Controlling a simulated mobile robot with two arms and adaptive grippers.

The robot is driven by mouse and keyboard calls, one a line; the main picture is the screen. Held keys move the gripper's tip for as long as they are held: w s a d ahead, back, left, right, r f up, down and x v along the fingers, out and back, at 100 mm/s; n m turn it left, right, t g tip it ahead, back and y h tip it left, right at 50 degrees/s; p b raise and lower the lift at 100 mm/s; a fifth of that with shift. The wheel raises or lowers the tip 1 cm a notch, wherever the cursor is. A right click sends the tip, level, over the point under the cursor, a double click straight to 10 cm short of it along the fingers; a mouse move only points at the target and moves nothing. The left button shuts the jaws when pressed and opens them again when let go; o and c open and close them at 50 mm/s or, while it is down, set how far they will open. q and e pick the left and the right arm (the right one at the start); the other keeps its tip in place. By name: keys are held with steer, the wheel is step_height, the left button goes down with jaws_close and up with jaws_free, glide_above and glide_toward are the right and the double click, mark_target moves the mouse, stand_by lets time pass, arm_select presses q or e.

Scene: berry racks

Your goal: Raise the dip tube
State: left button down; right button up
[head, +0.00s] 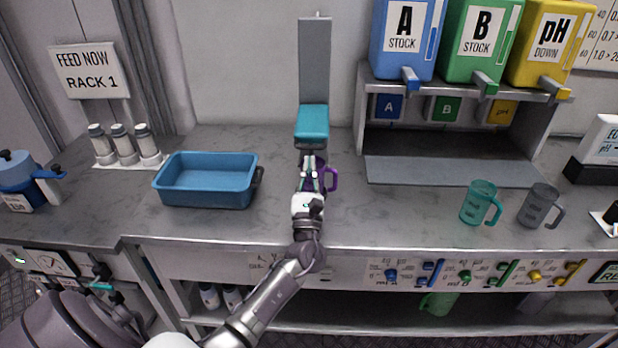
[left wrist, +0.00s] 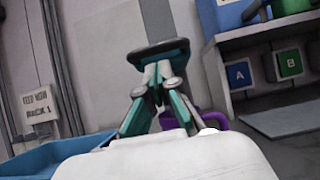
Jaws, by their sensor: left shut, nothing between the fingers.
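A teal block (head: 311,122) sits low on an upright grey rail (head: 314,60) at the back of the bench. I cannot make out a separate dip tube; anything below the block is hidden behind my gripper. My left gripper (head: 312,164) is shut and empty, fingers pointing up just under the block. In the left wrist view the closed fingertips (left wrist: 158,70) are close beneath the block's dark underside (left wrist: 158,50); I cannot tell whether they touch it. A purple mug (head: 330,180) stands partly hidden behind my gripper. My right gripper is not in view.
A blue tray (head: 207,200) stands left of my gripper. A teal mug (head: 478,203) and a grey mug (head: 537,206) stand to the right. A shelf (head: 455,86) bears blue, green and yellow stock containers. The grey mat (head: 450,172) below it is clear.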

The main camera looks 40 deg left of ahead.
arm_select(q)
steer(key=shift+w+r, duration=0.1)
steer(key=shift+r, duration=0.45)
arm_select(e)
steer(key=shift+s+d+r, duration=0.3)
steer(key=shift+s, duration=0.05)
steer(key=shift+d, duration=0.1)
arm_select(q)
step_height(320, 180, up, 17)
steer(key=p, duration=0.9)
steer(key=shift+r+p, duration=0.15)
steer(key=shift+p, duration=0.25)
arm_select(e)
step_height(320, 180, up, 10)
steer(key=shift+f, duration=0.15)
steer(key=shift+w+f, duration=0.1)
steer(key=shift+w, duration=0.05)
